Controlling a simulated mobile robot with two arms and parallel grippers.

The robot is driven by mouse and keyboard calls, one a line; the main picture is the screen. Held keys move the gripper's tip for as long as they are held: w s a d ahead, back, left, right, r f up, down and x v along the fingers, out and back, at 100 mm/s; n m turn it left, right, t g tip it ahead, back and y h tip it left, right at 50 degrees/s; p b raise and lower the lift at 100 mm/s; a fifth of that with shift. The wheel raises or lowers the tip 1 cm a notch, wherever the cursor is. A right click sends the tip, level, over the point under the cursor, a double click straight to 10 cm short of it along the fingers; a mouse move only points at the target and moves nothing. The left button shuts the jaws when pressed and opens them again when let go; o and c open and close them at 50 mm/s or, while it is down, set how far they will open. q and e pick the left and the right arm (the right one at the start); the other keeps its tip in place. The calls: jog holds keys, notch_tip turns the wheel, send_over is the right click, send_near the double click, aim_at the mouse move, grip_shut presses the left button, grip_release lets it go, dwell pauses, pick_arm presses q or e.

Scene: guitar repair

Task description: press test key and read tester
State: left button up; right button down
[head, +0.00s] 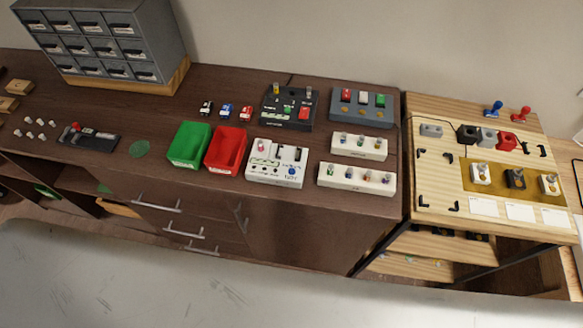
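A white device (276,180) with a small dark panel, a pink knob, a green patch and a blue part sits near the front edge of the dark cabinet top. Behind it stands a black device (272,121) with a yellow part, a green patch and a red patch. I cannot tell for sure which one is the tester. Their labels and any reading are too small to make out, and I cannot single out the test key. Neither of my grippers is in view.
A green bin (189,145) and a red bin (225,148) stand left of the white device. White blocks with knobs (357,178) and a grey rack (362,110) stand to its right. A drawer cabinet (105,45) stands back left. A light wooden bench (440,190) is on the right.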

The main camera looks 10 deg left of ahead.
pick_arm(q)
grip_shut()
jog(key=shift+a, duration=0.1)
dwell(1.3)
